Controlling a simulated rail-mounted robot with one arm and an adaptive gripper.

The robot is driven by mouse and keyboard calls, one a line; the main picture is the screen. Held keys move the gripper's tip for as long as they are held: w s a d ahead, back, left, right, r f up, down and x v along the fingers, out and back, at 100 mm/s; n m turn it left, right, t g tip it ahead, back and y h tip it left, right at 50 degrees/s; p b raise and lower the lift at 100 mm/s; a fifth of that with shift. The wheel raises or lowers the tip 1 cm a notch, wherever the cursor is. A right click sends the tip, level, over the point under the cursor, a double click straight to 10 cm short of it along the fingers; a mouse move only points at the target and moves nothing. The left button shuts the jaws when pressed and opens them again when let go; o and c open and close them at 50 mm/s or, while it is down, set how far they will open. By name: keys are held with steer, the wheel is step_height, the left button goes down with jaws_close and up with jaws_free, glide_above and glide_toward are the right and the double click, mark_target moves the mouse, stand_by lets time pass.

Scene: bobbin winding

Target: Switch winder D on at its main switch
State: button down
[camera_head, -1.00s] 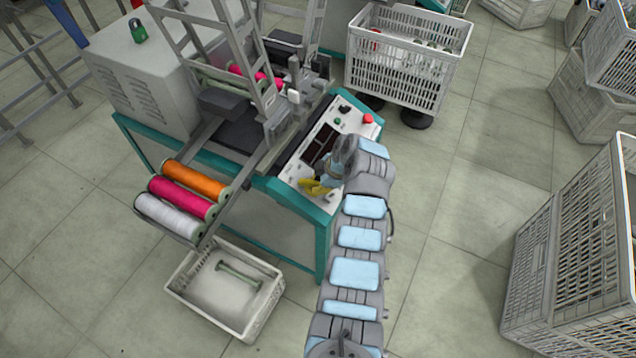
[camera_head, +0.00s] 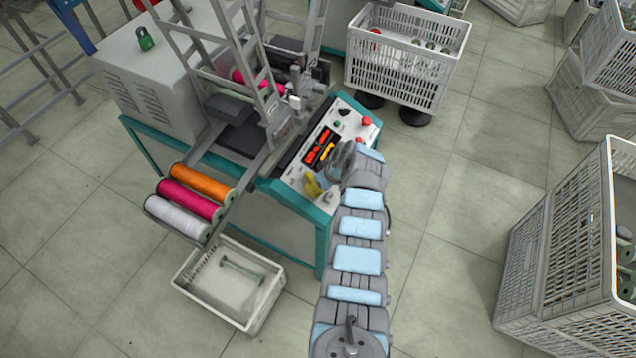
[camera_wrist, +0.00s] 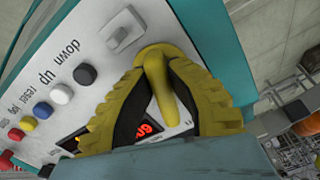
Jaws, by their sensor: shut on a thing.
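Winder D's control panel (camera_head: 297,176) is at the centre of the head view. Its display (camera_head: 320,148) is lit with red and yellow digits. The lit display (camera_wrist: 140,132) also shows in the wrist view, partly behind a finger. My gripper (camera_head: 313,186) is at the near end of the panel. In the wrist view my gripper (camera_wrist: 160,68) has its yellow-and-black fingers shut on both sides of the yellow main switch handle (camera_wrist: 163,95). The fingers hide part of the switch and its markings. In the head view the switch cannot be told apart from the fingers.
A row of panel buttons, including a white one (camera_wrist: 61,94), lies beside my gripper. Thread spools (camera_head: 191,202) jut out at left above a white crate (camera_head: 264,318). A basket (camera_head: 400,72) stands behind, and tall crates (camera_head: 545,300) at right. Floor between is clear.

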steer(key=shift+m+p, duration=0.4)
steer(key=shift+m, duration=0.6)
steer(key=shift+f, duration=0.1)
steer(key=c, duration=1)
jaws_free()
steer(key=shift+v, duration=1.6)
steer(key=v, duration=0.9)
